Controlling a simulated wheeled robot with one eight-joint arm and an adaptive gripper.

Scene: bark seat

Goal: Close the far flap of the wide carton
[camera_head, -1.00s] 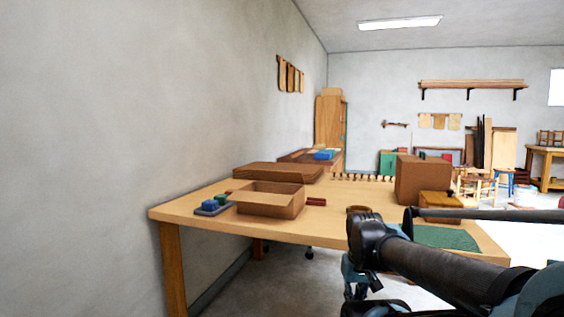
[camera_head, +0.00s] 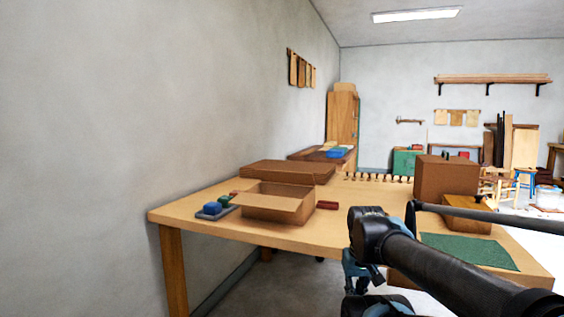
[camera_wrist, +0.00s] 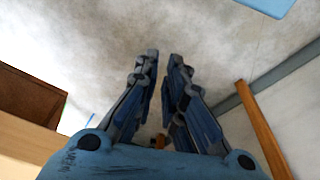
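The wide carton (camera_head: 288,207) is an open-topped brown cardboard box on the wooden table, in the head view left of centre. In the head view my arm is in front of the table, right of the carton.
A wall runs along the left.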

